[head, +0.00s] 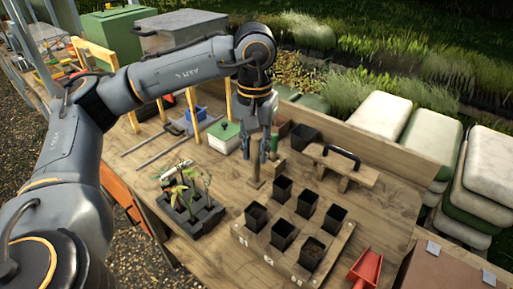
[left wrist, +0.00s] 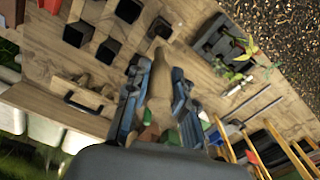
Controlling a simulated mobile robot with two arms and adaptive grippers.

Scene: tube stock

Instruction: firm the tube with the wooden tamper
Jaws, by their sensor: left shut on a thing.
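My left gripper (head: 263,148) points down, shut on the wooden tamper (head: 255,171), whose shaft hangs below the fingers. In the left wrist view the tamper (left wrist: 159,80) runs between both fingers. Its lower end appears near the back left of the wooden tube rack (head: 268,240); I cannot tell its height above the bench. The rack holds several square black tubes. My right gripper is not in view.
A wooden block with a black handle (head: 341,167) and a black pot (head: 304,136) stand behind the rack. A black seedling tray (head: 190,216) is left, a red scoop (head: 366,269) front right. A green-topped white box (head: 224,136) stands behind the gripper.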

